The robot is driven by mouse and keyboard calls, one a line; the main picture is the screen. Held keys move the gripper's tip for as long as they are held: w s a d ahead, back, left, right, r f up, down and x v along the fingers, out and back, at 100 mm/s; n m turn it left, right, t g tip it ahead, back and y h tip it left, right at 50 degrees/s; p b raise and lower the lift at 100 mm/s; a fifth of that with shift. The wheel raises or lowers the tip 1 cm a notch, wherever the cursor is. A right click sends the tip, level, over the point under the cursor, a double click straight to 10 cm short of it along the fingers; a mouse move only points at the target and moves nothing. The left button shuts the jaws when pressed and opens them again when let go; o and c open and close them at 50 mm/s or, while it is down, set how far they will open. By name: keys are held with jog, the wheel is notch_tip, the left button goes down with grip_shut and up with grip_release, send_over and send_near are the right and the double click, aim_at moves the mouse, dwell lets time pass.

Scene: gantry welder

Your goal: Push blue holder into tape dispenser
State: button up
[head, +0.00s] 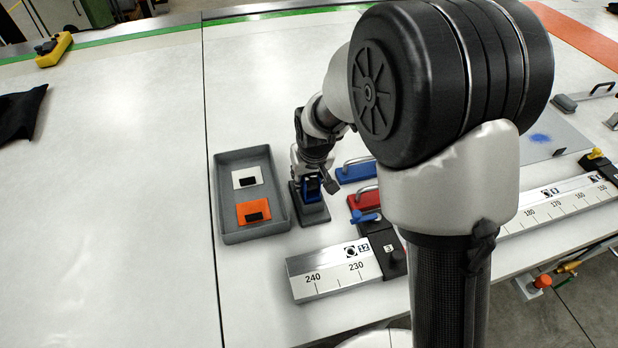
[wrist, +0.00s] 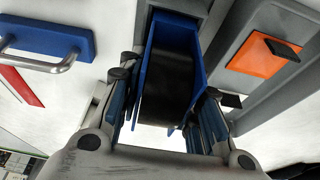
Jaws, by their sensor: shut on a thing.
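The blue holder (wrist: 187,40) is a blue U-shaped piece with a black inner face. In the wrist view it sits between the two fingers of my gripper (wrist: 165,120), which is shut on it. The grey tape dispenser (head: 310,211) stands on the table just right of the grey tray in the head view. The holder (head: 311,188) is at the top of the dispenser there, with my gripper (head: 312,176) above it. In the wrist view the holder's far end meets a grey body. I cannot tell how deep it sits.
A grey tray (head: 224,215) with a white and an orange piece (head: 254,211) lies close on the left. Blue (head: 355,172) and red (head: 364,199) handled blocks stand close on the right. A numbered ruler rail (head: 335,276) lies in front. The table's left side is mostly clear.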

jog(key=shift+g, duration=0.3)
jog(key=shift+s+d+f+b, duration=0.15)
jog(key=shift+s+f, duration=0.2)
jog(key=shift+f, duration=0.3)
jog(key=shift+s+d+f+b, duration=0.1)
jog(key=shift+s+f+b, duration=0.15)
jog(key=shift+f, duration=0.35)
jog(key=shift+s+d+f+b, duration=0.1)
jog(key=shift+s+f, duration=0.3)
jog(key=shift+f, duration=0.35)
grip_shut()
jog(key=o, duration=1.1)
grip_release()
jog(key=shift+w+a+f, duration=0.15)
jog(key=shift+w, duration=0.2)
jog(key=shift+o, duration=1.3)
jog(key=shift+w+a+f, duration=0.2)
jog(key=shift+w+f, duration=0.25)
jog(key=shift+w, duration=0.25)
jog(key=shift+o, duration=1.2)
jog(key=shift+s+d+r, duration=0.1)
jog(key=shift+s+r, duration=0.2)
jog(key=shift+s, duration=0.05)
jog(key=shift+w+r, duration=0.15)
